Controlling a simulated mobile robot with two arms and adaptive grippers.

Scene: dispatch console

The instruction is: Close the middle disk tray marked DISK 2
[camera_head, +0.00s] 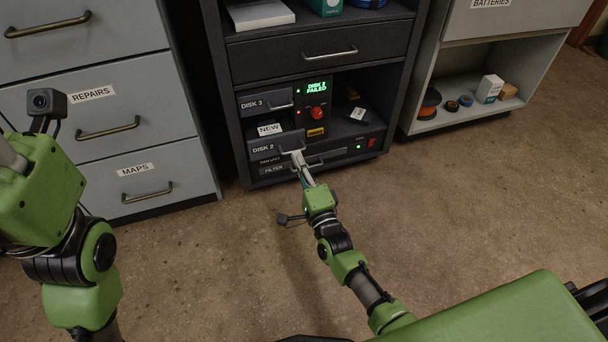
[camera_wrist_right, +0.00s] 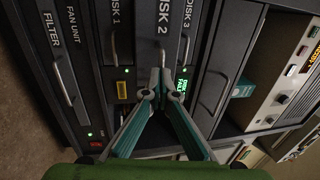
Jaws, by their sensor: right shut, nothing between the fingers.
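The DISK 2 tray (camera_head: 272,148) is in the dark cabinet and stands out from the front, with its top surface showing. A part labelled NEW (camera_head: 270,129) lies on it. The DISK 2 front also shows in the right wrist view (camera_wrist_right: 146,32). My right gripper (camera_head: 298,158) is shut and empty, its fingertips at the handle side of the DISK 2 front; contact is hard to tell. It also shows in the right wrist view (camera_wrist_right: 160,76). The DISK 3 tray (camera_head: 262,104) is above. DISK 1 (camera_wrist_right: 117,22) is hidden in the head view.
A display (camera_head: 318,87) reads DISK 2 FAILED, above a red button (camera_head: 317,113). A FILTER panel (camera_head: 273,169) lies below the trays. Grey drawers (camera_head: 90,95) stand left and an open shelf (camera_head: 455,115) right. The floor in front is clear.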

